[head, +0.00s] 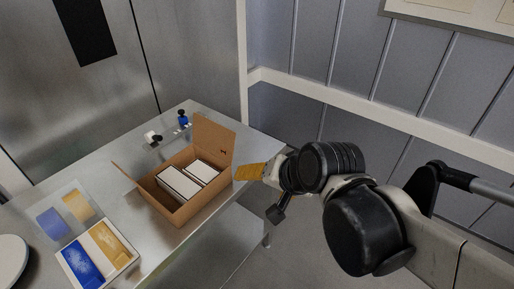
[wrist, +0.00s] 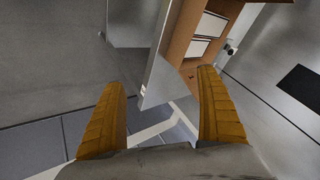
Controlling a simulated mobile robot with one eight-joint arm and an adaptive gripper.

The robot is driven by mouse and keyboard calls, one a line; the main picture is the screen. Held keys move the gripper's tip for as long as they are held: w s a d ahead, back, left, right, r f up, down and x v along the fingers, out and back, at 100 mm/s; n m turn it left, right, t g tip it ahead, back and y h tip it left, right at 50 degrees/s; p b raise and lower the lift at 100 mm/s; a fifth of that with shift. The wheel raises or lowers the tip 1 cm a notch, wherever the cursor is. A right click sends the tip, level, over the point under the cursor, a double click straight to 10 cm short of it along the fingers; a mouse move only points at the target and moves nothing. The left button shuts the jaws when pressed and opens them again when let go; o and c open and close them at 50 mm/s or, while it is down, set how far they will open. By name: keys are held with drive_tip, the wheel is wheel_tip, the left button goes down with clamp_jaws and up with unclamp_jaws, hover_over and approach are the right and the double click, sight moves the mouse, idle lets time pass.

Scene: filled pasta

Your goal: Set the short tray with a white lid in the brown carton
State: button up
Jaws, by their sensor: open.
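The brown carton (head: 187,213) stands open on the metal table, with flaps raised at its back and left. Two white-lidded trays lie inside it side by side, a nearer one (head: 178,184) and a farther one (head: 202,171). I cannot tell which is the short one. My gripper (head: 250,172) is just right of the carton, beyond its right wall. In the wrist view my gripper (wrist: 162,80) has its orange fingers wide apart with nothing between them. The carton (wrist: 184,36) shows there at the upper right, with white lids inside.
A white tray (head: 63,259) with blue and yellow contents stands at the table's front left, beside a clear container (head: 50,202) with similar contents. A blue-capped bottle (head: 183,119) and small items stand behind the carton. A white plate (head: 10,262) is at far left.

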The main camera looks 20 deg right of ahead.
drive_tip(key=s+d+n, duration=0.1)
drive_tip(key=n, duration=0.1)
drive_tip(key=s+d+n+h, duration=0.1)
drive_tip(key=s+n, duration=0.1)
drive_tip(key=s+d+r+n+h, duration=0.1)
drive_tip(key=n, duration=0.1)
drive_tip(key=shift+s+d+n+g, duration=0.15)
drive_tip(key=shift+d+n+g, duration=0.05)
drive_tip(key=shift+n+g, duration=0.1)
idle(0.7)
